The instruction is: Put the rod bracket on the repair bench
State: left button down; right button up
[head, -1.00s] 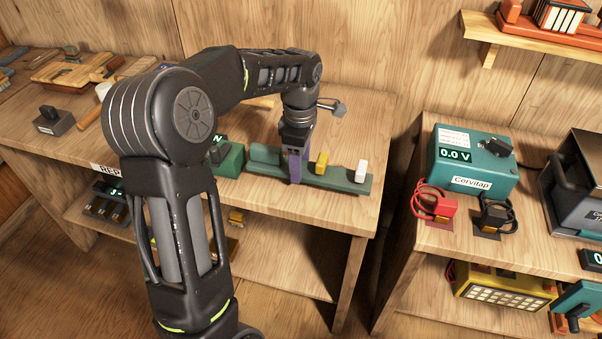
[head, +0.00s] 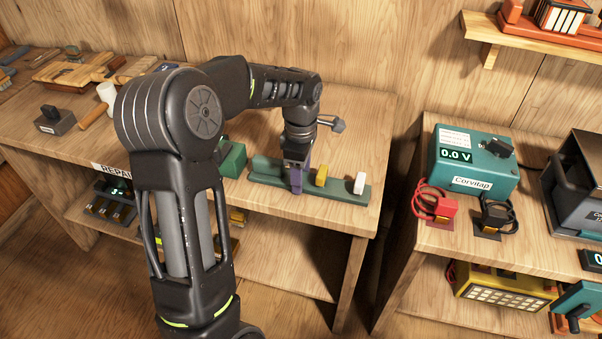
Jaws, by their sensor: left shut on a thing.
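The rod bracket is a long green bar (head: 338,191) with purple, yellow and white upright pieces. It lies level over the right part of the wooden repair bench (head: 345,218). My left gripper (head: 296,163), pointing down, is shut on the bracket's purple piece near its middle-left. The bracket is on or just above the bench top; I cannot tell whether it touches. My left arm hides part of the bench and its sign. My right gripper is not in view.
A green box (head: 233,160) stands left of the bracket. A mallet (head: 98,112), a wooden tray and a grey block (head: 54,121) are farther left. A gap separates the bench from the right table, which holds a teal Corvitap meter (head: 474,160).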

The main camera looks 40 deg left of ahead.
pick_arm(q)
jog(key=c, duration=0.5)
grip_release()
notch_tip(320, 180, up, 12)
jog(key=shift+r, duration=0.15)
dwell(0.5)
